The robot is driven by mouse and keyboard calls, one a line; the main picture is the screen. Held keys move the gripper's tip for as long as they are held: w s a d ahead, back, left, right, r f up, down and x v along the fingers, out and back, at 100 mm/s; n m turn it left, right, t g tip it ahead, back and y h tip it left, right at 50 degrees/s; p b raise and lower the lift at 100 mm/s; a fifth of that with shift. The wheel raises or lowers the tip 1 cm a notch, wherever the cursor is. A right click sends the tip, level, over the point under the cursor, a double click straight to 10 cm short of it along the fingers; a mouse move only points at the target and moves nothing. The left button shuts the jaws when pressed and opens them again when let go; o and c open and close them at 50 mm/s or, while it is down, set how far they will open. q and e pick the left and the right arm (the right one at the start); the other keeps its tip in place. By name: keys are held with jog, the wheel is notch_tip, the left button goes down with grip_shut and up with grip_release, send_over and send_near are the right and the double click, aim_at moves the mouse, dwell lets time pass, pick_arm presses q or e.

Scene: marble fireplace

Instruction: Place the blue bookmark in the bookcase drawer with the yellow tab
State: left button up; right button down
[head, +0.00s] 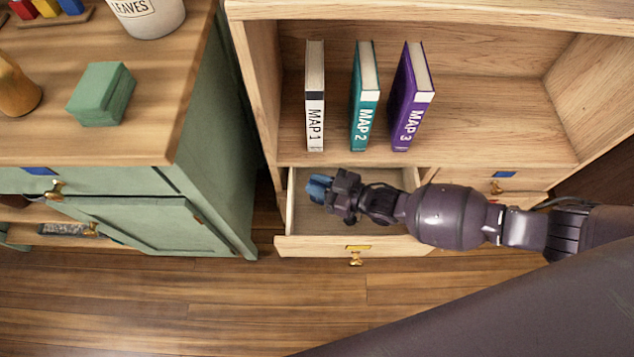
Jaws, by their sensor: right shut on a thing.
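My right gripper (328,188) reaches in from the right and is over the open bookcase drawer (300,244), near its left side. It is shut on a small blue piece, the blue bookmark (317,187), which is mostly hidden by the fingers. The drawer is pulled out and has a yellow tab (358,247) above a brass knob on its front. The part of the drawer floor that shows looks bare; my arm hides the rest. I cannot tell whether the bookmark touches the drawer floor. My left gripper is not in view.
Three upright books, MAP 1 (315,95), MAP 2 (362,100) and MAP 3 (408,105), stand on the shelf above the drawer. A shut drawer with a blue tab (504,174) is to the right. A green cabinet (215,170) stands close on the left.

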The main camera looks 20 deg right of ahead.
jog(key=c, duration=1.1)
grip_release()
jog(key=shift+f, duration=0.15)
jog(key=shift+o, duration=0.2)
jog(key=shift+r, duration=0.3)
pick_arm(q)
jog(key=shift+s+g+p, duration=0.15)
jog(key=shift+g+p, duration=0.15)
jog(key=shift+p, duration=0.6)
pick_arm(e)
jog(key=f+v, duration=0.1)
jog(key=v, duration=0.6)
jog(key=shift+s+d+r, duration=0.15)
jog(key=shift+d+r, duration=0.05)
jog(key=shift+r, duration=0.15)
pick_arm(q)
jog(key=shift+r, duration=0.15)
